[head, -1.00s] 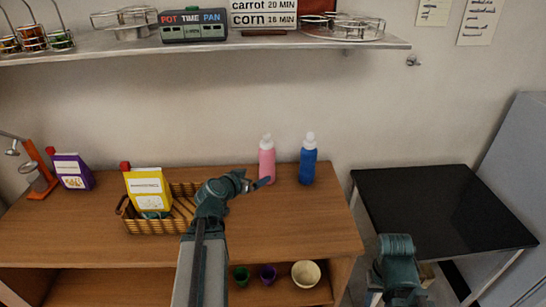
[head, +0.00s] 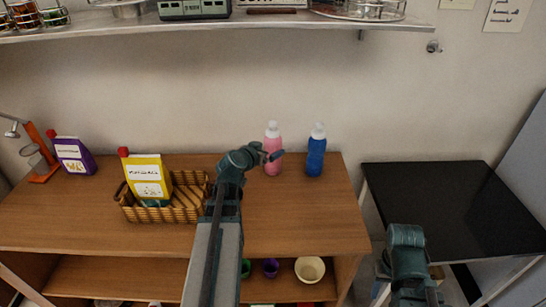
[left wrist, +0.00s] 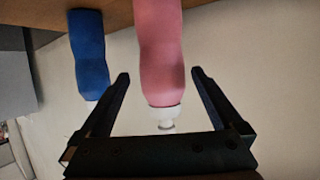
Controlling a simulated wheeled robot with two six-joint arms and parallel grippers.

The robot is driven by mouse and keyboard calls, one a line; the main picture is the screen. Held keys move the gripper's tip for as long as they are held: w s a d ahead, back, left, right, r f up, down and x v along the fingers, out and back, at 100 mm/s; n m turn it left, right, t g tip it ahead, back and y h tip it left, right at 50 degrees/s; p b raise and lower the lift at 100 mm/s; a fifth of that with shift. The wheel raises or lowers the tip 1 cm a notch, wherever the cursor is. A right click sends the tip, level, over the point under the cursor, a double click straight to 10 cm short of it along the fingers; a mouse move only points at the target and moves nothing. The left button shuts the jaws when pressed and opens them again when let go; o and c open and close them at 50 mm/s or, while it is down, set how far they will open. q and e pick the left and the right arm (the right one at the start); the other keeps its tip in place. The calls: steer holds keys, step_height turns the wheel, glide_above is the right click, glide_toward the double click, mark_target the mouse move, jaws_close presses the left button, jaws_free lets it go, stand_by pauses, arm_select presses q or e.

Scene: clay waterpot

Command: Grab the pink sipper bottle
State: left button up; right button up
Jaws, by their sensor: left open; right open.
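The pink sipper bottle (head: 273,140) with a white cap stands upright near the back of the wooden cabinet top, left of the blue bottle (head: 316,158). My left gripper (head: 276,155) is at the pink bottle in the head view and overlaps its middle. In the left wrist view, which appears upside down, the pink bottle (left wrist: 160,55) shows between the lines of the two open fingers (left wrist: 160,80). I cannot tell whether it is fully between them, and no contact shows. My right gripper (head: 407,262) is low at the right, its fingers mostly hidden.
A wicker basket (head: 185,212) with a yellow carton (head: 147,175) stands left of my left arm. A purple carton (head: 74,157) is further left. A shelf (head: 230,24) hangs above. A black table (head: 450,205) stands at the right.

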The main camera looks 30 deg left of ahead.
arm_select(q)
steer(key=shift+x, duration=1.25)
arm_select(e)
steer(key=shift+f, duration=0.45)
arm_select(q)
steer(key=b+x, duration=0.2)
steer(key=x, duration=0.3)
steer(key=shift+w+a, duration=0.1)
steer(key=shift+a, duration=0.05)
steer(key=shift+r, duration=0.1)
arm_select(e)
steer(key=shift+f, duration=0.85)
arm_select(q)
steer(key=shift+c, duration=0.2)
